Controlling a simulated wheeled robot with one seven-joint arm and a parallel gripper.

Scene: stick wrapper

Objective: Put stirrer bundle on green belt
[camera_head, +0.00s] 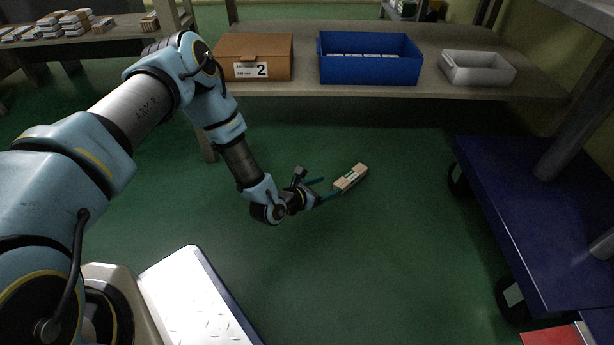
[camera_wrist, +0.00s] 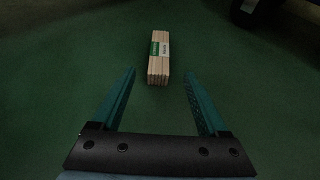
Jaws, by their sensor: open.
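The stirrer bundle (camera_head: 350,178) is a pale wooden block of sticks with a green and white band. It appears to lie on the green floor, in the middle of the head view. In the wrist view the bundle (camera_wrist: 159,57) is ahead of my gripper, roughly centred and just beyond the fingertips. My gripper (camera_head: 330,187) has two teal fingers, spread wide and empty; they also show in the wrist view (camera_wrist: 161,75). I cannot tell the exact gap between fingertips and bundle. No green belt can be made out in either view.
A table at the back holds a brown box (camera_head: 253,57) marked 2, a blue bin (camera_head: 369,76) and a white tray (camera_head: 478,69). A dark blue wheeled platform (camera_head: 535,210) stands at the right. More bundles (camera_head: 70,24) sit on a table at the upper left. Open floor surrounds the bundle.

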